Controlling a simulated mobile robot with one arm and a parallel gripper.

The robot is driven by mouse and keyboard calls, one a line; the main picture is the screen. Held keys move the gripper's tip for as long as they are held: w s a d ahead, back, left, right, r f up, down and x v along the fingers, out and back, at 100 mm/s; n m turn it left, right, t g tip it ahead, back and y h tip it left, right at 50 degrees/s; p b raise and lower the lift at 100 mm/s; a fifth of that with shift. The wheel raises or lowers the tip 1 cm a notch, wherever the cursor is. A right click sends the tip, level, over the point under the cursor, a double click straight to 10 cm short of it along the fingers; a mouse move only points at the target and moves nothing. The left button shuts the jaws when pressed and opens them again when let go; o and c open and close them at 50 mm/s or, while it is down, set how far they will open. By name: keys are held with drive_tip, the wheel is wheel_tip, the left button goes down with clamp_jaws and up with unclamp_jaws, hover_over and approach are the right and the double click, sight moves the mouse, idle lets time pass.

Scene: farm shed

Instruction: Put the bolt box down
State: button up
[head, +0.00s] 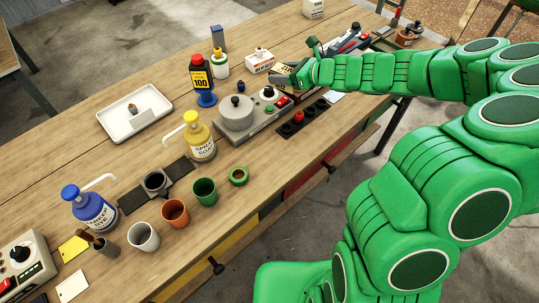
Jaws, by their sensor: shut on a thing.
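My gripper (286,81) is over the far middle part of the workbench, at the end of my green arm, which reaches in from the right. It is shut on a small cream box with dark lettering, the bolt box (288,69). My gripper hides part of the box and its label. I cannot tell whether the box touches the bench or is held just above it.
A white box with red print (260,61) stands just left of my gripper. A grey machine with a round pot (237,113) is nearer, beside a dark strip with knobs (302,121).

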drive_tip(key=s+a+f+n+g+y, duration=0.1)
drive_tip(key=s+a+n+g, duration=0.15)
drive_tip(key=s, duration=0.75)
drive_tip(key=s+a+f+n+g+y, duration=0.1)
drive_tip(key=s+f+n+g, duration=0.2)
drive_tip(key=s, duration=0.8)
drive_tip(key=shift+g, duration=0.55)
drive_tip(key=shift+w+a+f, duration=0.1)
drive_tip(key=shift+f, duration=1.45)
drive_tip(key=shift+w+a+f, duration=0.1)
drive_tip(key=shift+f, duration=1.4)
drive_tip(key=o, duration=1.5)
drive_tip(key=shift+f, duration=0.1)
